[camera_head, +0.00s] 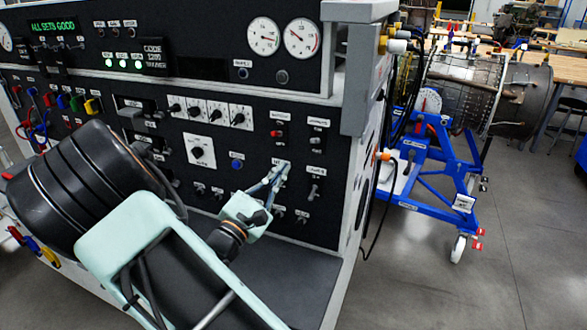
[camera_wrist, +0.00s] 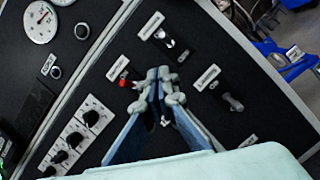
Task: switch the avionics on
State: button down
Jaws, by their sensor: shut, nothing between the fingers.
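The dark control panel (camera_head: 252,205) holds several small labelled toggle switches; their labels are too small to read, so I cannot tell which one is the avionics switch. My gripper (camera_head: 280,167) is shut and empty, its fingertips in front of the panel's right part; contact is unclear. In the wrist view the fingertips (camera_wrist: 160,77) are just right of a red-tipped switch (camera_wrist: 124,81). A metal toggle (camera_wrist: 168,42) is above them and another toggle (camera_wrist: 232,102) is to the right. A small metal piece shows between the fingers; they partly hide what lies behind.
Round gauges (camera_head: 263,37) and a green-lettered display (camera_head: 54,26) are on the upper panel. A grey ledge (camera_head: 290,275) juts out below the switches. Right of the console, a blue wheeled stand (camera_head: 440,165) carries a turbine. Bare floor (camera_head: 510,260) lies at the right.

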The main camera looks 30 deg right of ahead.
jog(key=s+a, duration=0.2)
jog(key=a, duration=0.1)
jog(key=shift+r, duration=0.35)
